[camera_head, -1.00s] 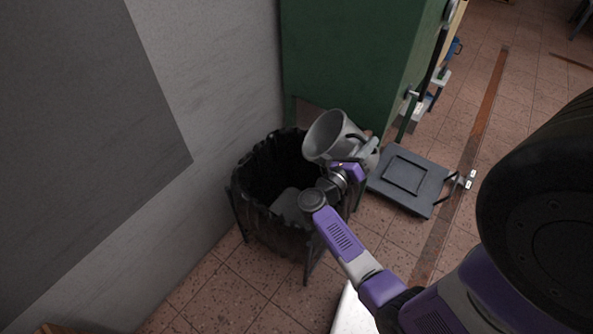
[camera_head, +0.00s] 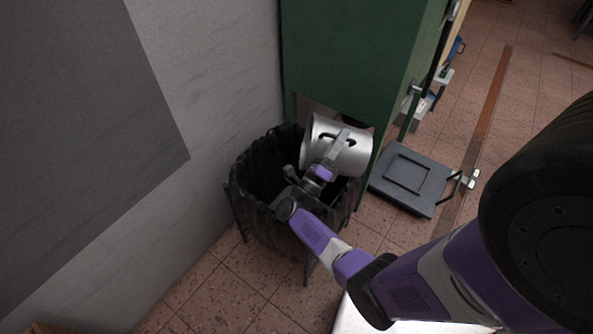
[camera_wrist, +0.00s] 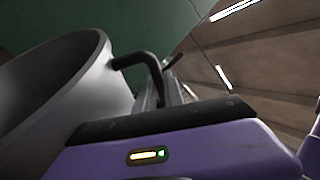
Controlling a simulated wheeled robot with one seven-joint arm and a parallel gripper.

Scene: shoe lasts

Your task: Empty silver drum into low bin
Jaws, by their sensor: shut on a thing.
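The silver drum (camera_head: 345,158) is held above the right rim of the low bin (camera_head: 262,235), tipped on its side with its mouth toward the left, over the bin's opening. The bin is black, with a ragged rim and legs. My gripper (camera_head: 326,168) is shut on the drum's handle. In the wrist view the drum (camera_wrist: 98,95) fills the left side, and its dark bent handle (camera_wrist: 137,60) runs to the jaws. The drum's inside is mostly hidden in the head view.
A green cabinet (camera_head: 350,60) stands right behind the bin. A grey wall (camera_head: 235,110) rises close on the left. A flat dark platform with a handle (camera_head: 410,180) lies on the tiled floor to the right. The floor in front of the bin is mostly clear.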

